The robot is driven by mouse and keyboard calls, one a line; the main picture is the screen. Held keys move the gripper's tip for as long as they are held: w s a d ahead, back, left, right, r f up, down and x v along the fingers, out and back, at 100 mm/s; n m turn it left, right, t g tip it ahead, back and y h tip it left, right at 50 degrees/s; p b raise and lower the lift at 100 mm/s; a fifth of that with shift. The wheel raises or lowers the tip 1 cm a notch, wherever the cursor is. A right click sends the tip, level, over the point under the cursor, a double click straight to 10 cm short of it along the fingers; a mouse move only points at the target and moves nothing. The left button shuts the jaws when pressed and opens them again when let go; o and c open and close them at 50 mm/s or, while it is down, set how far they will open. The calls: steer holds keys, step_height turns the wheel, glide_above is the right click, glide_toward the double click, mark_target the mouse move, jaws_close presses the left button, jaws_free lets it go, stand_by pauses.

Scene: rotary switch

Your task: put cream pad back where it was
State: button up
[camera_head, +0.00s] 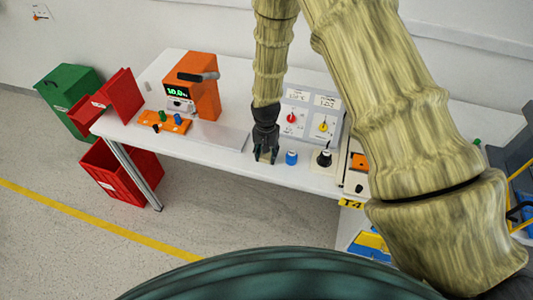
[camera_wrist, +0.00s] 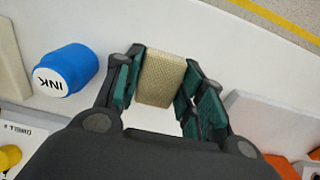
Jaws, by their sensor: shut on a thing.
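The cream pad (camera_wrist: 160,78) is a small textured rectangular block between the fingers of my gripper (camera_wrist: 162,88) in the wrist view. My gripper is shut on it, with a dark green finger pad on each side. In the head view my gripper (camera_head: 266,156) points down over the white table (camera_head: 225,157), near its front edge. The pad is small there and partly hidden by the fingers. I cannot tell whether its underside touches the table.
A blue ink bottle (camera_head: 291,157) stands close beside my gripper, and it shows in the wrist view (camera_wrist: 66,70). A black knob on a cream base (camera_head: 324,158) is right of it. A panel with red and yellow knobs (camera_head: 308,116) stands behind. A flat grey plate (camera_head: 222,138) lies left.

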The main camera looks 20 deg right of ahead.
steer(key=o, duration=0.7)
steer(key=shift+s+f, duration=0.15)
steer(key=shift+f, duration=0.05)
steer(key=shift+o, duration=1.4)
steer(key=shift+f, duration=0.2)
steer(key=shift+w+r, duration=0.2)
steer(key=shift+r, duration=0.4)
step_height(320, 180, up, 12)
steer(key=b, duration=0.3)
steer(key=shift+f, duration=0.1)
